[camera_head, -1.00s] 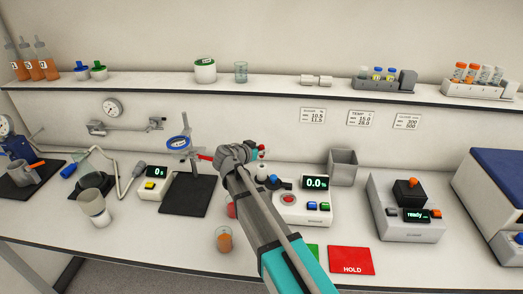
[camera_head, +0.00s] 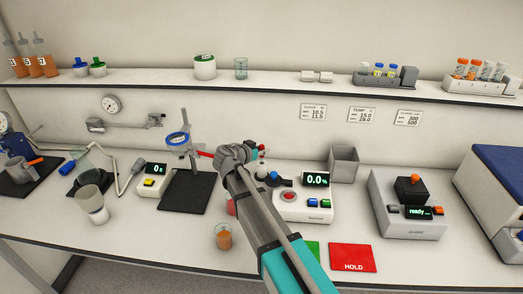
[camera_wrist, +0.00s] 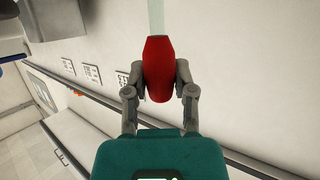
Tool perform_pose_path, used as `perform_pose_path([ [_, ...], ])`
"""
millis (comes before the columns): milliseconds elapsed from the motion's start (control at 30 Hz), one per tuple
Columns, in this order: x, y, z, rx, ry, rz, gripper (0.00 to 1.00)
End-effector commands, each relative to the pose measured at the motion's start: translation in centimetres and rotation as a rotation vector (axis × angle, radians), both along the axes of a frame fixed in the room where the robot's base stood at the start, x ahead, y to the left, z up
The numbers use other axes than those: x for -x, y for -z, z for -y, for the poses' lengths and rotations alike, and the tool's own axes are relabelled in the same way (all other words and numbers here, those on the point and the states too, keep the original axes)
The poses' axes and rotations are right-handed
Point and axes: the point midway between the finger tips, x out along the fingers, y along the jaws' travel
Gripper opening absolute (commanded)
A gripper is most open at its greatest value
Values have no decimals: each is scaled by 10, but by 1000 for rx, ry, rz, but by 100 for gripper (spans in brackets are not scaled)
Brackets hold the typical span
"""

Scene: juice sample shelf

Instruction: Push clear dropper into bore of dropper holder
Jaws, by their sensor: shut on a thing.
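In the wrist view my gripper (camera_wrist: 157,80) is shut on the red bulb of the clear dropper (camera_wrist: 159,62). The dropper's pale, see-through tube runs up from the bulb and out of the picture's top edge, so its tip is not seen. I cannot tell whether the tube touches anything.
A meter reading 0.0 % (camera_head: 318,181) stands right of my wrist. A ring stand (camera_head: 184,145) on a black mat is to the left. An orange-filled cup (camera_head: 224,238) is near the front, left of my arm. A grey bin (camera_head: 344,164) and red HOLD mat (camera_head: 352,257) are to the right.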

Motion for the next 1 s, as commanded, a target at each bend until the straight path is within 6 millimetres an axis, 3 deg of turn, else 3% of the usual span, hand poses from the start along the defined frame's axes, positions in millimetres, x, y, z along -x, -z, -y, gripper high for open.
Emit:
perform_pose_path([
  [100, 0, 0, 0, 0, 0, 0, 15],
  [133, 0, 0, 0, 0, 0, 0, 36],
  [333, 0, 0, 0, 0, 0, 0, 73],
  [1000, 0, -9, 0, 0, 0, 0, 74],
])
